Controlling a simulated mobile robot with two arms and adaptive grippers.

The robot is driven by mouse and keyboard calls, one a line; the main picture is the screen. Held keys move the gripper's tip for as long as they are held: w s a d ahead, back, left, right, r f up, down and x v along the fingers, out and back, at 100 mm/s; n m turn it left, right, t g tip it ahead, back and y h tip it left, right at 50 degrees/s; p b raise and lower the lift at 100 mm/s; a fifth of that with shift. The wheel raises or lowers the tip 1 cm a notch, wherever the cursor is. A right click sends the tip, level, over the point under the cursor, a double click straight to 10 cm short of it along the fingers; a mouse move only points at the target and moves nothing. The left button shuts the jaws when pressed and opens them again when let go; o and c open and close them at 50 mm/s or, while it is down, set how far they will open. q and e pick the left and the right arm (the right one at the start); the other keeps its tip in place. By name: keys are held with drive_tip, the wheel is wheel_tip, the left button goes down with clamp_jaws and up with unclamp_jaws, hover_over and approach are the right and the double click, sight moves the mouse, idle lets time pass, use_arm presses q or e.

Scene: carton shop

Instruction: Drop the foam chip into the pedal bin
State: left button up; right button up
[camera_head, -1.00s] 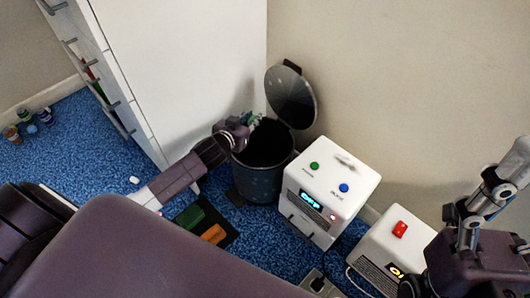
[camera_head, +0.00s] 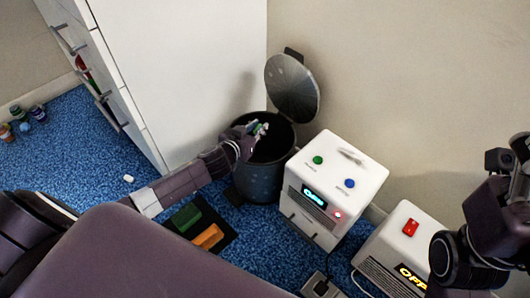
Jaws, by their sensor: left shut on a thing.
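The pedal bin (camera_head: 259,182) is a dark round bin standing on the blue carpet against the wall, with its lid (camera_head: 292,86) up. My left gripper (camera_head: 260,130) reaches over the bin's open mouth. It is shut on a small pale thing, apparently the foam chip, mostly covered by the fingers. Its outline cannot be made out. My right arm shows at the right edge, but I cannot make out its gripper.
A white box with green and blue buttons (camera_head: 331,190) stands right of the bin. Another white box with a red switch (camera_head: 396,252) is farther right. A white cabinet (camera_head: 180,70) is behind. A dark tray (camera_head: 224,236) holds green and orange blocks. A white bit (camera_head: 128,178) lies on carpet.

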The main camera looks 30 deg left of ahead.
use_arm(q)
drive_tip(key=shift+f, duration=0.15)
drive_tip(key=o, duration=0.7)
drive_tip(key=shift+o, duration=0.2)
drive_tip(key=v, duration=1.2)
